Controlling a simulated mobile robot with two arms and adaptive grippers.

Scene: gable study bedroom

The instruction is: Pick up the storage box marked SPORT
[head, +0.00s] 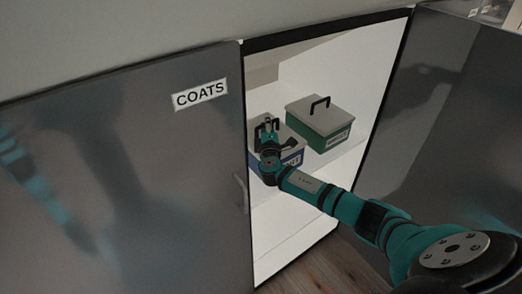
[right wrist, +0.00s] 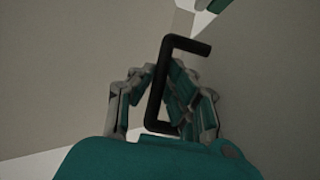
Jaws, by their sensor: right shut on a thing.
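A blue storage box (head: 291,161) with a pale grey lid sits on the shelf inside the open cabinet. Its front label is partly covered by my right arm, and I cannot read it. My right gripper (head: 268,127) is over the lid, shut on the box's black handle. In the right wrist view, the black handle (right wrist: 157,98) stands between the fingers of my right gripper (right wrist: 160,76), with the grey lid (right wrist: 258,75) behind. A green storage box (head: 326,129) with a grey lid and black handle stands behind to the right; its label is too small to read. My left gripper is out of view.
A grey door marked COATS (head: 120,180) covers the left side. An open dark door panel (head: 440,100) stands at the right of the opening. My right arm reaches in between them. White shelf space (head: 285,208) shows below the blue box, and wood floor (head: 335,268) below that.

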